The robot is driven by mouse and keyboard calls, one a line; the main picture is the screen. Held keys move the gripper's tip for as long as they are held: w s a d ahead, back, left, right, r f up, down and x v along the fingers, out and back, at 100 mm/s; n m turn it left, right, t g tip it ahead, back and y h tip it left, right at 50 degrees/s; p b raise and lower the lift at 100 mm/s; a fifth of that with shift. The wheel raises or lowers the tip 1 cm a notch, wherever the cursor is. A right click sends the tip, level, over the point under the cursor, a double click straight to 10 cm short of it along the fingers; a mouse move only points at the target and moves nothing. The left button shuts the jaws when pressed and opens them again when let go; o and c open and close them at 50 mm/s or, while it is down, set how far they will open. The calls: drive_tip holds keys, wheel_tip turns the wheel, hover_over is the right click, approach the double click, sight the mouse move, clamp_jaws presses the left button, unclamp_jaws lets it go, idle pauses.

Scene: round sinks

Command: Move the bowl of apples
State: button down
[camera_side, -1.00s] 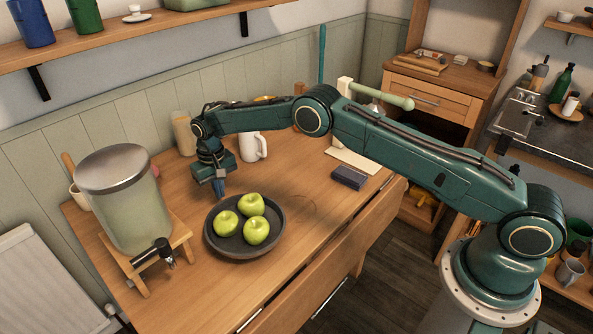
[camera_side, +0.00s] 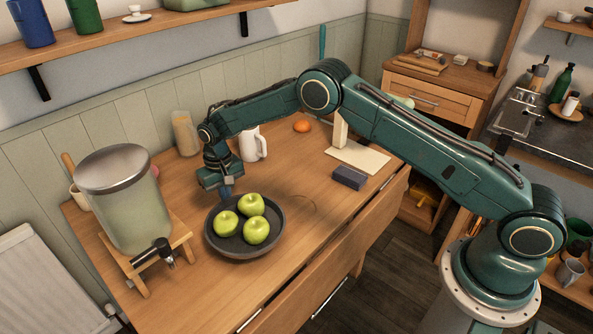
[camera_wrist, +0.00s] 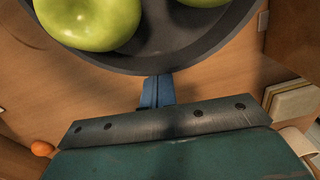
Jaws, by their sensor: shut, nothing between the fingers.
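A dark grey bowl (camera_side: 270,246) with three green apples (camera_side: 256,231) stands on the wooden table in the side view. My gripper (camera_side: 225,192) is at the bowl's far rim, pointing down, with its fingers shut and empty. In the wrist view the shut blue fingers (camera_wrist: 157,92) end at the rim of the bowl (camera_wrist: 150,66). Whether they touch the rim I cannot tell. Two of the apples (camera_wrist: 88,22) show in part in the wrist view.
A glass drink dispenser (camera_side: 128,200) on a wooden stand is left of the bowl. A white mug (camera_side: 254,146) and a jar (camera_side: 186,134) stand behind. The table right of the bowl is clear.

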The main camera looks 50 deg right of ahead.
idle(0.3)
drive_tip(key=shift+s+a, duration=0.1)
drive_tip(key=shift+s, duration=0.7)
drive_tip(key=shift+w, duration=0.15)
drive_tip(key=shift+w+d, duration=0.15)
drive_tip(key=shift+w, duration=0.75)
drive_tip(key=shift+w+d, duration=0.1)
drive_tip(key=shift+w, duration=0.8)
drive_tip(key=shift+w+r, duration=0.15)
drive_tip(key=shift+r, duration=0.05)
wheel_tip(320, 180, up, 10)
drive_tip(key=shift+f, duration=0.2)
